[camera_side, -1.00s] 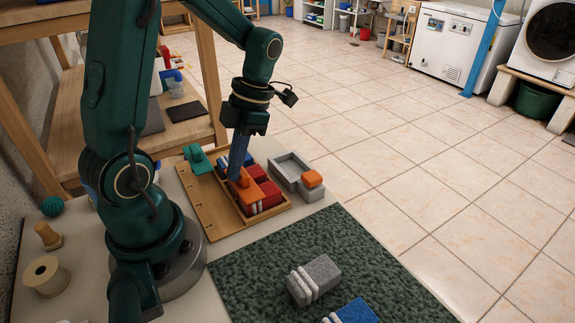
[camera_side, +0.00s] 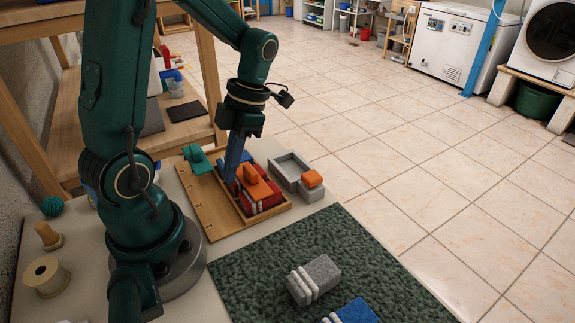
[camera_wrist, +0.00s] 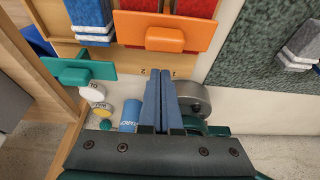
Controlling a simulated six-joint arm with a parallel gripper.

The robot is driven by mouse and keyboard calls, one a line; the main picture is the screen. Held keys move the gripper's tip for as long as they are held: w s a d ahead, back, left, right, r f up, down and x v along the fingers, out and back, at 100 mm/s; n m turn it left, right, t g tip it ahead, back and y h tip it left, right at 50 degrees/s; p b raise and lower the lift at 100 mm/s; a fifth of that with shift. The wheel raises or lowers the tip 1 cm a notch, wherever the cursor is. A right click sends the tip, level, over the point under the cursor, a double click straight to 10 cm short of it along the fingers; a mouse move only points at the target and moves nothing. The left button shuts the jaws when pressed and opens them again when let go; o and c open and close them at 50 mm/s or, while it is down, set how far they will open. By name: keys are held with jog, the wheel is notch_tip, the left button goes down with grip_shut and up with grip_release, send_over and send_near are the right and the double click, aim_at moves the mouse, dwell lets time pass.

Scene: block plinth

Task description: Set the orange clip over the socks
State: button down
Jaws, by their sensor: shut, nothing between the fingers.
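The orange clip (camera_side: 257,184), a plate with a raised grip, lies across red folded bundles (camera_side: 269,203) in the wooden tray; these look like socks. In the wrist view the clip (camera_wrist: 165,37) spans from one red bundle (camera_wrist: 140,5) to another (camera_wrist: 196,8). My gripper (camera_side: 230,180) is shut and empty, pointing down just left of the clip in the side view. In the wrist view its blue fingers (camera_wrist: 161,75) are together, apart from the clip. The fingers and the clip partly hide the tray's contents.
A teal clip (camera_side: 197,160) sits at the wooden tray's (camera_side: 205,210) far left corner. A blue bundle (camera_wrist: 90,15) is beside the red ones. A grey tray (camera_side: 288,165) and an orange-topped grey block (camera_side: 312,180) stand right. Grey (camera_side: 317,277) and blue (camera_side: 356,312) bundles lie on the green mat.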

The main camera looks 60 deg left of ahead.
aim_at(243, 182)
jog(key=shift+s, duration=0.55)
jog(key=shift+r, duration=0.25)
jog(key=v, duration=0.9)
jog(key=shift+r, duration=0.25)
